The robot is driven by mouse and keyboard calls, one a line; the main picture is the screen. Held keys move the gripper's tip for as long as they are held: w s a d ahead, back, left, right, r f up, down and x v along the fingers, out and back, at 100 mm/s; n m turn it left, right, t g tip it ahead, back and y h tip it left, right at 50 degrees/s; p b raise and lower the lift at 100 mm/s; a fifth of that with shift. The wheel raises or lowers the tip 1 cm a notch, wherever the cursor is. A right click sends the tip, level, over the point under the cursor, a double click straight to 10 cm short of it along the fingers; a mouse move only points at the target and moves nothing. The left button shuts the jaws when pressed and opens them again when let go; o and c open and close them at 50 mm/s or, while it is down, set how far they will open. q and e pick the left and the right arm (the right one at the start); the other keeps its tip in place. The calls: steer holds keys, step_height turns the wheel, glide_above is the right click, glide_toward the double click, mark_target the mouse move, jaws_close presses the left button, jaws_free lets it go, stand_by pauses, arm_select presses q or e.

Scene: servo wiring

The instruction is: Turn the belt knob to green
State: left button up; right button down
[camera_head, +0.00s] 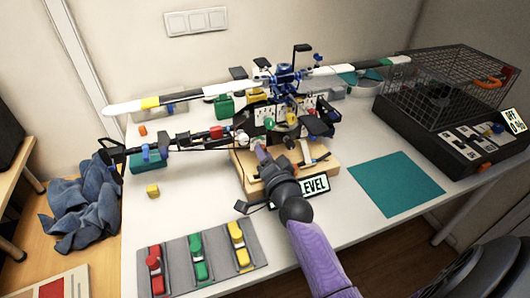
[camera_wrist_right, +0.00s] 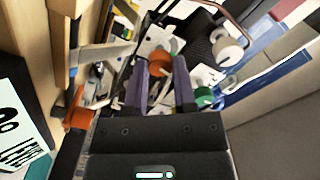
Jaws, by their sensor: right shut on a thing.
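The model helicopter (camera_head: 285,75) stands on a wooden base (camera_head: 320,170). Its side mechanism carries small knobs. My right gripper (camera_head: 262,150) reaches in from the bottom of the head view, and its purple fingers are at the mechanism. In the right wrist view, my right gripper (camera_wrist_right: 161,68) has its fingers on both sides of an orange knob (camera_wrist_right: 160,63), shut on it. A green knob (camera_wrist_right: 203,97) is just right of the fingers. A white round knob (camera_wrist_right: 228,50) is farther right. I cannot read which colour the knob points to. My left gripper is not in view.
A LEVEL sign (camera_head: 314,185) stands in front of the base. A grey mat (camera_head: 215,275) with red, green and yellow pieces lies in front. A teal mat (camera_head: 395,184) is at the right, with a wire cage (camera_head: 455,75) behind it. A yellow block (camera_head: 153,190) lies left.

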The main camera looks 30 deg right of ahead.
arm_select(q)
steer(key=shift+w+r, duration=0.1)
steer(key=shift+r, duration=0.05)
arm_select(e)
steer(key=shift+m, duration=0.3)
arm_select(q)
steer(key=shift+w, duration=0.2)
arm_select(e)
steer(key=shift+c, duration=2.1)
jaws_free()
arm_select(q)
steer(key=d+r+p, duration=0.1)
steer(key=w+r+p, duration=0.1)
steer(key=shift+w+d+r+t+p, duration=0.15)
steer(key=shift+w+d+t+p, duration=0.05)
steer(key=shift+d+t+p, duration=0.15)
arm_select(e)
steer(key=v, duration=1)
steer(key=shift+d, duration=0.1)
